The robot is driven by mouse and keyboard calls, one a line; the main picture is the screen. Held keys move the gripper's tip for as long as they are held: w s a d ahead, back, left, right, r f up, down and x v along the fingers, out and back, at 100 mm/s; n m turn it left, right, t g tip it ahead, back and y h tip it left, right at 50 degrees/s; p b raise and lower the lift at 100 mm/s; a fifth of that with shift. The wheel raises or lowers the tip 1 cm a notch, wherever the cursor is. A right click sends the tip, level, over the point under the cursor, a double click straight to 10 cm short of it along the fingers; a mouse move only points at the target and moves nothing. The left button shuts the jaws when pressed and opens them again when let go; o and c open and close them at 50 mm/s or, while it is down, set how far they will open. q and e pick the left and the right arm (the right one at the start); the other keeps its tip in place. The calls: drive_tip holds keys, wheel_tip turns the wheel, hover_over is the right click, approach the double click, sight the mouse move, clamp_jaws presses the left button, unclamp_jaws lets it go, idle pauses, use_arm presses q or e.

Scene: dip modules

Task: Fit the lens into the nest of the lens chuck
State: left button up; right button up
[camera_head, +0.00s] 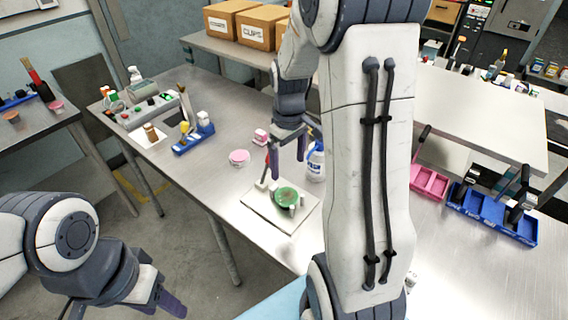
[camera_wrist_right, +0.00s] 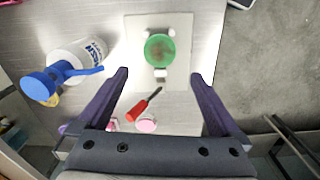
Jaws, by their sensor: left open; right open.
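A green round disc (camera_head: 286,196), which looks like the lens, sits among small white blocks on a pale square plate (camera_head: 262,213), which looks like the lens chuck. In the right wrist view, the green disc (camera_wrist_right: 159,50) has white blocks at two upper corners and below it, on the plate (camera_wrist_right: 135,80). I cannot tell whether the disc is fully seated. My right gripper (camera_head: 286,171) is open and empty above the plate; its fingers (camera_wrist_right: 160,74) show apart in the right wrist view. My left gripper (camera_head: 164,305) is open and empty, low at the left, away from the bench.
A blue rack (camera_head: 194,139) stands at the left. Pink (camera_head: 429,182) and blue (camera_head: 490,213) trays stand at the right.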

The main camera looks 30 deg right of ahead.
drive_tip(key=s+a+r+n, duration=0.1)
drive_tip(key=s+a+r, duration=0.1)
drive_tip(key=a, duration=0.5)
drive_tip(key=s+a+r+n, duration=0.1)
drive_tip(key=s+a, duration=0.1)
drive_tip(key=a, duration=0.5)
drive_tip(key=s+a+r+n+y, duration=0.1)
drive_tip(key=s+a+n, duration=0.1)
drive_tip(key=s+a, duration=0.9)
drive_tip(key=s, duration=0.4)
drive_tip(key=shift+a+r+n, duration=0.3)
drive_tip(key=shift+a+n, duration=0.1)
